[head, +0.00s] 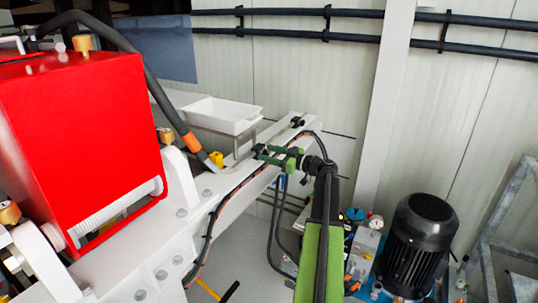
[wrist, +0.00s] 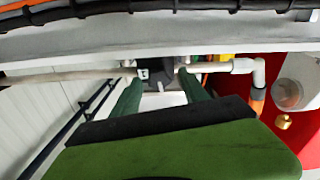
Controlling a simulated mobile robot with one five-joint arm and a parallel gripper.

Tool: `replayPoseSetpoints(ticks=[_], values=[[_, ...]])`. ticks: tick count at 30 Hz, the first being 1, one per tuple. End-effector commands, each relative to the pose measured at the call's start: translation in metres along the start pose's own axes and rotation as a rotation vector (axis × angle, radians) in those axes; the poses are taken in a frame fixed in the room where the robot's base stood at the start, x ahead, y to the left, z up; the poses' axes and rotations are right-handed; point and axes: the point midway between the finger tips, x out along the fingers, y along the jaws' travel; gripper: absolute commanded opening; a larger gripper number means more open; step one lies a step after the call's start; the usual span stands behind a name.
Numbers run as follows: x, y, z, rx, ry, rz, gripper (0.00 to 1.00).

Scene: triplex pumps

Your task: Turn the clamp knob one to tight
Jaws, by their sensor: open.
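My gripper (head: 262,152) is at the white beam in the middle of the head view, with its green fingers pointing left. In the wrist view my gripper (wrist: 158,80) is open, its two fingers apart on either side of a dark block (wrist: 155,70) with a small white mark. I cannot tell whether the fingers touch the block. No part is clearly labelled as clamp knob one. A small black knob (head: 297,122) stands at the beam's far end, and a yellow piece (head: 216,158) sits left of my gripper.
A red pump housing (head: 85,140) fills the left. A white tray (head: 222,115) stands behind my gripper. A dark hose with an orange sleeve (head: 190,142) comes down to the white beam (head: 230,205). A black motor (head: 418,235) stands at the lower right, near a metal frame (head: 490,225).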

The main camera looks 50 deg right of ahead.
Motion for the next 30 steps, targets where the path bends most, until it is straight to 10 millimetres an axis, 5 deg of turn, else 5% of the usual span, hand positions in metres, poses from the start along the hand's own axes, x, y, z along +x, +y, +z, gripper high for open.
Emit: replayPoseSetpoints(ticks=[5, 17, 30], values=[[0.0, -0.0002, 0.0, 0.0, 0.0, 0.0, 0.52], [0.0002, -0.0005, -0.0001, 0.0, 0.0, -0.001, 0.0], [0.0006, -0.0005, -0.0001, 0.066, 0.0, -0.002, 0.0]])
